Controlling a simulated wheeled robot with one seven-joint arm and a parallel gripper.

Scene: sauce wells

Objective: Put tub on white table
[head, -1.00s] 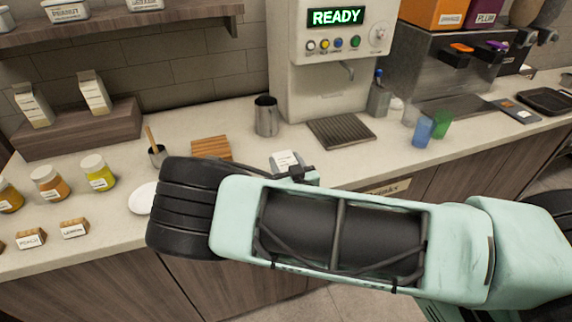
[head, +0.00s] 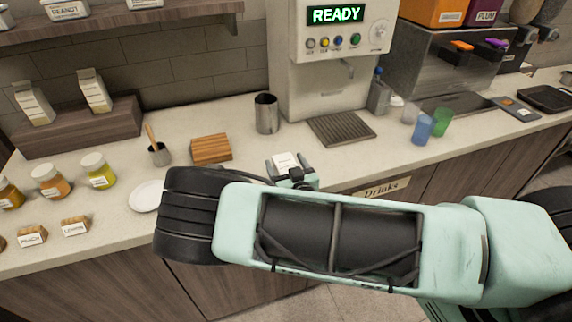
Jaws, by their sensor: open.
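My gripper (head: 290,168) shows only in part beyond my arm, low over the counter's front edge in the middle of the head view. It is open. A small pale piece with a white label shows at its far end; I cannot tell whether this is a tub or part of the gripper. White labelled tubs stand on the wall shelf: a peanut tub (head: 67,10) and another tub (head: 145,3), cut by the top edge. Both are far from my gripper. No separate white table can be made out; the long counter (head: 240,143) has a pale top.
A white plate (head: 146,196), lidded jars (head: 98,170) and a wooden block (head: 211,149) stand at left. A metal cup (head: 266,113), a dispenser (head: 328,80) and blue and green cups (head: 423,130) stand behind and right. Clear counter lies around the gripper.

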